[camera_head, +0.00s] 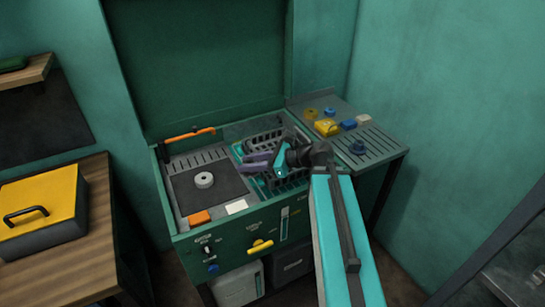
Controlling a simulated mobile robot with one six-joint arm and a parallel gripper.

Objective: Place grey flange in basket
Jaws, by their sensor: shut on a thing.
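A grey ring with a central hole, which looks like the grey flange (204,180), lies flat on the dark mat at the left of the green workbench. A dark slatted basket (246,148) with teal edges sits to its right, partly hidden by my arm. My gripper (247,164), with purple-grey fingers pointing left, is over the basket's left side, to the right of the ring and apart from it. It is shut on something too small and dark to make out.
An orange-handled tool (190,135) lies along the bench's back left. An orange block (200,218) and a white card (236,207) lie at the front. A right side shelf (375,140) holds yellow and blue parts. A yellow-lidded toolbox (45,205) stands left.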

